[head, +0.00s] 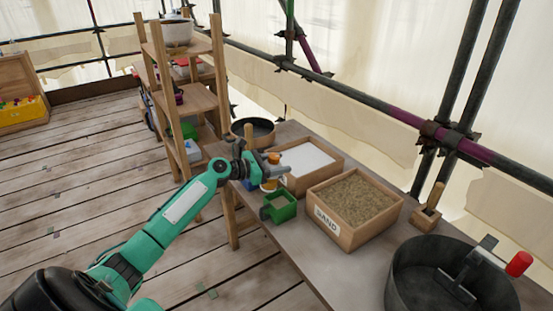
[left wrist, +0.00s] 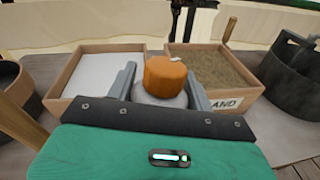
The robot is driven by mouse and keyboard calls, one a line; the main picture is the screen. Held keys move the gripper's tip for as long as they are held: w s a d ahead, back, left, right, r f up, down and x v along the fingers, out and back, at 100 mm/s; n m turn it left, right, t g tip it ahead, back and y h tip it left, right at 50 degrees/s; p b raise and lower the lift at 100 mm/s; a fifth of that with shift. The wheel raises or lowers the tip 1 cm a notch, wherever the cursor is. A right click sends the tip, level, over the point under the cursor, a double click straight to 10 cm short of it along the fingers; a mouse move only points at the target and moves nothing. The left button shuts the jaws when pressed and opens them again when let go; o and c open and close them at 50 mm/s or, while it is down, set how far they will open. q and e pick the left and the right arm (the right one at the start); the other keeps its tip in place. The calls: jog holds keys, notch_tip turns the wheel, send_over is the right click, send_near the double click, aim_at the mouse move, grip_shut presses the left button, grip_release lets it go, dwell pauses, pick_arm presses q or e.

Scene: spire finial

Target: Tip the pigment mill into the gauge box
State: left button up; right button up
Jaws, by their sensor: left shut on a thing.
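My left gripper (head: 280,172) is shut on the pigment mill, whose orange top (head: 273,157) shows above the fingers. In the left wrist view the mill (left wrist: 165,78) stands between the two fingers, with a rounded grey body under the orange cap. An orange and white part (head: 268,186) shows just below the gripper; I cannot tell if it belongs to the mill. A small green open box (head: 280,209), likely the gauge box, stands on the bench just in front of and below the gripper. My right gripper is out of view.
A wooden tray of white powder (head: 307,160) and a wooden SAND tray (head: 353,205) stand behind and right of the gripper. A dark bucket (head: 440,280) stands at the near right, a dark round pan (head: 252,130) at the far end. A wooden shelf (head: 185,100) stands left of the bench.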

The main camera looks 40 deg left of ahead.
pick_arm(q)
jog(key=shift+d+f+m+g+y+p, duration=0.2)
jog(key=shift+f+m+g+y+p, duration=0.15)
jog(key=shift+f, duration=0.2)
jog(key=shift+w+d+f+m+g+y+p, duration=0.15)
jog(key=shift+d+f+m+g+y+p, duration=0.1)
jog(key=shift+f+m+y+p, duration=0.25)
jog(key=shift+f+p, duration=0.15)
jog(key=shift+p, duration=0.15)
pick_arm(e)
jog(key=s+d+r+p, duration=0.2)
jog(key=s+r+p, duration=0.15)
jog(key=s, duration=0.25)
pick_arm(q)
jog(key=w+d+f+m+g+y+p, duration=0.1)
jog(key=d+f+m+g+y+p, duration=0.3)
jog(key=y+p, duration=0.6)
jog(key=shift+d+f+m+g+y, duration=0.35)
jog(key=shift+f+m, duration=0.25)
jog(key=shift+m, duration=0.75)
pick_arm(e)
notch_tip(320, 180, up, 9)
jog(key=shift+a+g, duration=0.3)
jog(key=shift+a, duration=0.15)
